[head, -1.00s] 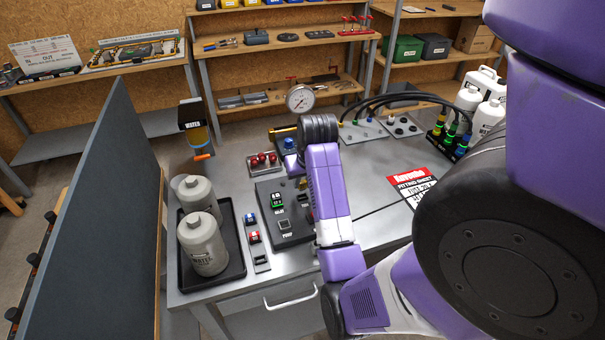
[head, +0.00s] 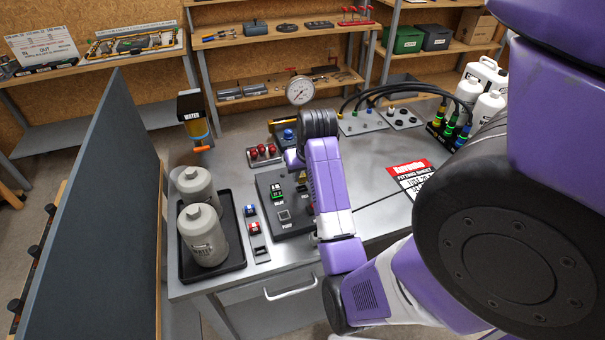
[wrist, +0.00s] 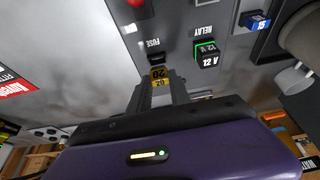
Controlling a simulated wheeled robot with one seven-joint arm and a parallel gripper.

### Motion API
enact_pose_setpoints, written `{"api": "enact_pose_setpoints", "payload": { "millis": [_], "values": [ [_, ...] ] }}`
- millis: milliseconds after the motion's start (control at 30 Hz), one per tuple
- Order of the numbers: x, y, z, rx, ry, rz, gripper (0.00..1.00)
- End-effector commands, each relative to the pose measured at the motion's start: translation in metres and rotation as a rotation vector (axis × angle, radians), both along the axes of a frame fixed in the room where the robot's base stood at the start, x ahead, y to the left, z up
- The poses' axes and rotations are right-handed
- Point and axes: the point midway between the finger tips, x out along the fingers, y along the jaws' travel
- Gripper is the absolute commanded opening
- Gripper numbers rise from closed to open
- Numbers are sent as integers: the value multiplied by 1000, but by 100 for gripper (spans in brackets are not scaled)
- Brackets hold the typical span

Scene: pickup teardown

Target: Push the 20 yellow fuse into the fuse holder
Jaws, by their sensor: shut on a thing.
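The yellow fuse (wrist: 159,76), marked 20, is in my gripper (wrist: 160,88) in the wrist view. My gripper is shut on it, with its top face toward the camera. The fuse holder (wrist: 155,60), beside the FUSE label, is a dark slot on the grey panel (wrist: 178,30). The fuse is at the near edge of the holder and covers part of it. I cannot tell how deep it sits. In the head view my arm hides the gripper and fuse; the panel (head: 268,182) shows to the left of the arm.
A green-edged relay (wrist: 207,55) stands right of the fuse on the panel. A blue fuse marked 15 (wrist: 256,20) lies farther right. In the head view, grey bottles stand on a black tray (head: 238,262) at left. A fitting sheet (head: 410,177) lies on the right.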

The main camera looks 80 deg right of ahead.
Motion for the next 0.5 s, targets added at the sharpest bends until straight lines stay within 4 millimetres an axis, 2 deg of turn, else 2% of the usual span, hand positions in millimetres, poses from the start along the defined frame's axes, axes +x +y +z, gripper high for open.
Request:
{"api": "enact_pose_setpoints", "payload": {
  "millis": [500],
  "values": [
    [0, 0, -12, 1, 0, 0, 0]
  ]
}}
